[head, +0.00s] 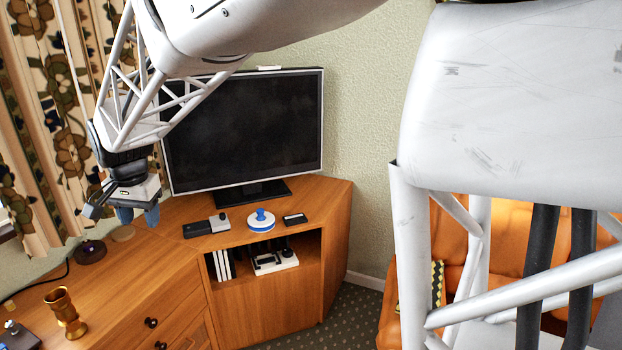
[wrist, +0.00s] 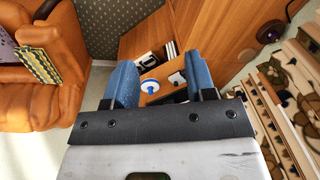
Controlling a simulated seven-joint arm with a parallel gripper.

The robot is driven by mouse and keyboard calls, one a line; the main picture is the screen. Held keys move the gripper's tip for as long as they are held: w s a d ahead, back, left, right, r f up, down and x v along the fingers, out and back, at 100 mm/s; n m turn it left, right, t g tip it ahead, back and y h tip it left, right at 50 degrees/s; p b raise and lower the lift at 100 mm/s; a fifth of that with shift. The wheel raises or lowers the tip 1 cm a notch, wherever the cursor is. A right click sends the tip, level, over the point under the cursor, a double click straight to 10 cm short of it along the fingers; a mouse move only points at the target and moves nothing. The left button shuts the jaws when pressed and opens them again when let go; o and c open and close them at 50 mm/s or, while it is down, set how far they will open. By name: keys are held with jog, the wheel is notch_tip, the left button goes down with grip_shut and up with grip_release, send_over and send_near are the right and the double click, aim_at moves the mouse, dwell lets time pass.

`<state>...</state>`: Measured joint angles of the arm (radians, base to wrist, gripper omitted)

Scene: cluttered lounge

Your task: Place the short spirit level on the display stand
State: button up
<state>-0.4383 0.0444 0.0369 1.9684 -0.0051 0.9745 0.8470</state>
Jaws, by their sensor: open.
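My gripper (head: 138,213) is open and empty, above the left part of the wooden corner cabinet (head: 185,262). Its two blue fingers also show in the wrist view (wrist: 159,70), spread apart. A dark and grey block (head: 207,226) lies on the cabinet top in front of the television, to the right of the gripper. A blue and white round piece (head: 261,219) with a raised middle sits right of it. A small dark flat item (head: 294,219) lies further right. I cannot tell for sure which of these is the short spirit level or the display stand.
A television (head: 245,130) stands behind these items. A brass goblet-like vase (head: 65,312) and a dark round object (head: 90,251) stand on the left. A shelf below holds a black and white device (head: 273,262). An orange sofa (head: 460,245) is at right.

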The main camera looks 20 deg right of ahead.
jog(key=s+d+n+t, duration=0.1)
jog(key=s+d+n, duration=0.2)
jog(key=s+d, duration=2.15)
jog(key=s+d+f+n, duration=0.1)
jog(key=s+d+f, duration=0.2)
jog(key=s+d, duration=0.2)
jog(key=s, duration=0.3)
jog(key=shift+s+f+h, duration=0.2)
jog(key=shift+f+h, duration=0.05)
jog(key=shift+h, duration=0.15)
